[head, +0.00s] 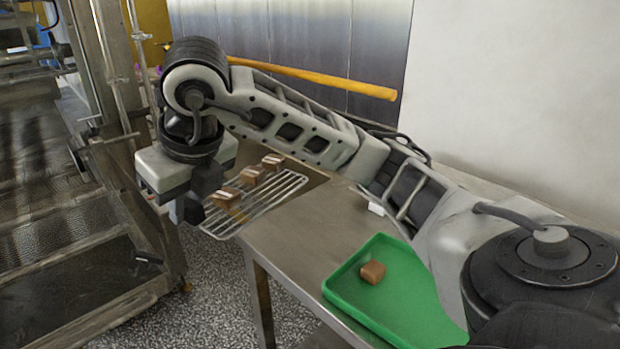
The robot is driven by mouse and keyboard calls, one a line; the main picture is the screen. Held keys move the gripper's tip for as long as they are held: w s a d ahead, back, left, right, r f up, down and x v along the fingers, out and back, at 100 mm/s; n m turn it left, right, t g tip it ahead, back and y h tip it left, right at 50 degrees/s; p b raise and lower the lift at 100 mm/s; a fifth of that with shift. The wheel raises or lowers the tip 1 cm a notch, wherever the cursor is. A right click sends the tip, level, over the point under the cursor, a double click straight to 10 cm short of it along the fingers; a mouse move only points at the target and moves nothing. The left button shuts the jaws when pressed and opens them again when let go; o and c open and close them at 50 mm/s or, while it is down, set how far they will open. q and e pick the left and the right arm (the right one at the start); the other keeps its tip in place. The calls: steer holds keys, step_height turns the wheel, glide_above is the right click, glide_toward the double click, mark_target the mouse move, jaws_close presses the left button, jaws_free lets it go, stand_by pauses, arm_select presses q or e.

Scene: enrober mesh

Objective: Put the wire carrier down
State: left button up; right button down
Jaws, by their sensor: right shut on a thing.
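The wire carrier (272,194) is a small metal rack with parallel wires. Three brown pieces (251,175) with pale marks stand in a row on it. My right gripper (190,208) is shut on the carrier's left end. The carrier reaches over the far left end of the steel table (300,245), with its left part beyond the table edge. I cannot tell whether its right part touches the table top. The gripper's fingertips are partly hidden below its body. My left gripper is not in view.
A green tray (408,308) with one brown piece (372,272) lies on the table's near part. A small white item (376,208) lies by my arm. A metal machine with a mesh belt (50,235) stands at the left, across a floor gap (215,275).

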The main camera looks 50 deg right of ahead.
mark_target(248, 196)
steer(key=shift+w+d+r+m+h, duration=0.1)
steer(key=shift+d+r+m+h, duration=0.15)
steer(key=shift+m, duration=0.65)
steer(key=shift+d+f, duration=0.2)
steer(key=shift+d, duration=0.1)
steer(key=d+f, duration=0.1)
steer(key=d, duration=0.2)
steer(key=d+f, duration=0.1)
steer(key=d, duration=0.2)
steer(key=d+f+b, duration=0.1)
steer(key=d+f, duration=0.1)
steer(key=d, duration=0.1)
steer(key=shift+s, duration=0.25)
steer(key=d+f, duration=0.3)
steer(key=f, duration=0.1)
steer(key=shift+d+f+b, duration=0.3)
steer(key=shift+d+f, duration=0.25)
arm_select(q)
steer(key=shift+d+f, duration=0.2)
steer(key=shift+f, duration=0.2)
arm_select(e)
steer(key=shift+d+f, duration=0.2)
steer(key=shift+f, duration=1.55)
steer(key=c, duration=1.3)
jaws_free()
steer(key=shift+f, duration=0.1)
